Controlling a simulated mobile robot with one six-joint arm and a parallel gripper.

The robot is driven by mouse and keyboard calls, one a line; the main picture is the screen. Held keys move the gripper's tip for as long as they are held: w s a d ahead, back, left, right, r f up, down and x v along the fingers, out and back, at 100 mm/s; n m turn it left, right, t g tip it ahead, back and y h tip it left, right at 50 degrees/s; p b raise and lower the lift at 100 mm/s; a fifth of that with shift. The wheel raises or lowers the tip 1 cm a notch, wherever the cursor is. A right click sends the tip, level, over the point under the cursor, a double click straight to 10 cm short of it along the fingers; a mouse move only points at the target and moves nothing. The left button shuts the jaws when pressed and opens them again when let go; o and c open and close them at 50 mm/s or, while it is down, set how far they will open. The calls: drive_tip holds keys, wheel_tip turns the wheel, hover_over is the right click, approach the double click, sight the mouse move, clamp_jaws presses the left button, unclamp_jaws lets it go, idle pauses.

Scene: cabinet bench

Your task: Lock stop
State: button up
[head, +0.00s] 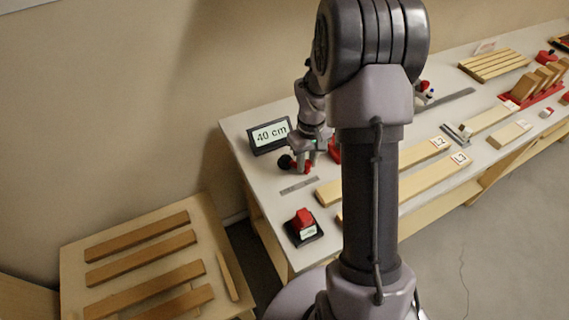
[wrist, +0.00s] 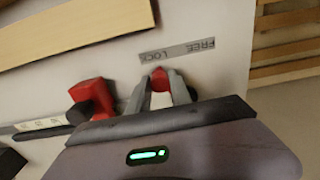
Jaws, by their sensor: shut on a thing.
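My gripper (head: 302,158) is at the far left part of the bench, below the display. In the wrist view my gripper (wrist: 158,78) has its two fingers around a small red knob (wrist: 159,82) and is shut on it. A grey label strip (wrist: 178,52) with the words FREE and LOCK lies just beyond the fingertips. The knob appears nearer the LOCK word than the FREE word. The strip also shows in the head view (head: 300,186). A red block with a black knob (wrist: 90,98) is left of the fingers, apart from them. The fingers hide the knob's base.
A display (head: 270,135) reads 40 cm. A red button on a black base (head: 304,225) stands at the bench's near left corner. Long wooden boards (head: 433,178) lie to the right. A side table (head: 75,250) with several wooden strips is at left.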

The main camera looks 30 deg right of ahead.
drive_tip(key=shift+w+d, duration=0.2)
drive_tip(key=shift+d, duration=0.2)
idle(0.6)
drive_tip(key=o, duration=0.8)
wheel_tip(320, 180, up, 9)
drive_tip(key=p, duration=0.7)
drive_tip(key=shift+r+p, duration=0.1)
drive_tip(key=shift+p, duration=0.2)
